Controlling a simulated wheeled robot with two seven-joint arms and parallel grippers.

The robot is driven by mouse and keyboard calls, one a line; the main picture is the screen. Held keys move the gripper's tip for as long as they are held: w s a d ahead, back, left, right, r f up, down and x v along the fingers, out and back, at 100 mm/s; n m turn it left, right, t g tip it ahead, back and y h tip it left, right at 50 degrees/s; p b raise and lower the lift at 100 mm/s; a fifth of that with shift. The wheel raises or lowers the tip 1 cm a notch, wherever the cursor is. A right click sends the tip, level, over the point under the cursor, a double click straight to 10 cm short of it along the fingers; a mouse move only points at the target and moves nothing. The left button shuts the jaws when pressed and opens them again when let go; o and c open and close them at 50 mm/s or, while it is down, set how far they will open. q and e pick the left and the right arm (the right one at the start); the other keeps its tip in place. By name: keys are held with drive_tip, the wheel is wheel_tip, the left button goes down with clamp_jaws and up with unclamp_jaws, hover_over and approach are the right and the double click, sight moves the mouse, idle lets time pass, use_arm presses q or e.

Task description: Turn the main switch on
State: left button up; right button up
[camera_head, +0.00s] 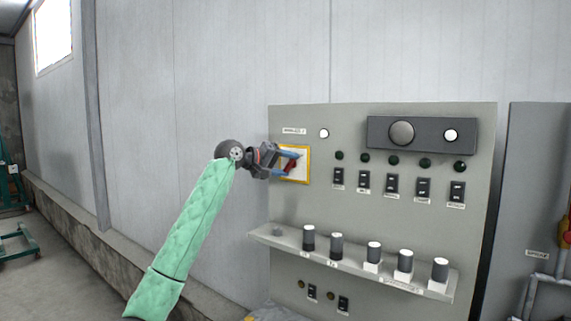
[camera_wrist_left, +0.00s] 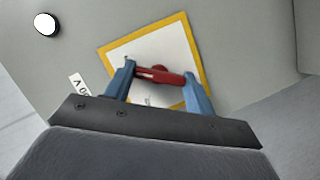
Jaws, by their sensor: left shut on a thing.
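The main switch is a red handle (camera_wrist_left: 160,75) on a white plate with a yellow border (camera_wrist_left: 117,46), on the grey control panel (camera_head: 385,118). In the head view the red handle (camera_head: 290,167) and the yellow-bordered plate (camera_head: 308,166) are at the panel's upper left. My left gripper (camera_wrist_left: 160,82) has its blue fingers on either side of the red handle, shut on it. In the head view my left gripper (camera_head: 290,161) reaches the plate from the left and partly covers it. The handle lies nearly level across the plate in the wrist view. My right gripper is out of view.
Black rocker switches (camera_head: 391,185) and green lamps (camera_head: 394,160) sit right of the main switch. A narrow shelf (camera_head: 350,262) with several dark-and-grey knobs juts out below. A second grey cabinet (camera_head: 535,180) stands at the right. The wall left of the panel is clear.

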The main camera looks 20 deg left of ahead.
use_arm(q)
drive_tip(key=shift+d+f+m, duration=0.1)
drive_tip(key=shift+f+m, duration=0.05)
drive_tip(key=shift+m, duration=0.25)
drive_tip(key=shift+m+y, duration=0.4)
drive_tip(key=shift+y, duration=0.1)
drive_tip(key=o, duration=1)
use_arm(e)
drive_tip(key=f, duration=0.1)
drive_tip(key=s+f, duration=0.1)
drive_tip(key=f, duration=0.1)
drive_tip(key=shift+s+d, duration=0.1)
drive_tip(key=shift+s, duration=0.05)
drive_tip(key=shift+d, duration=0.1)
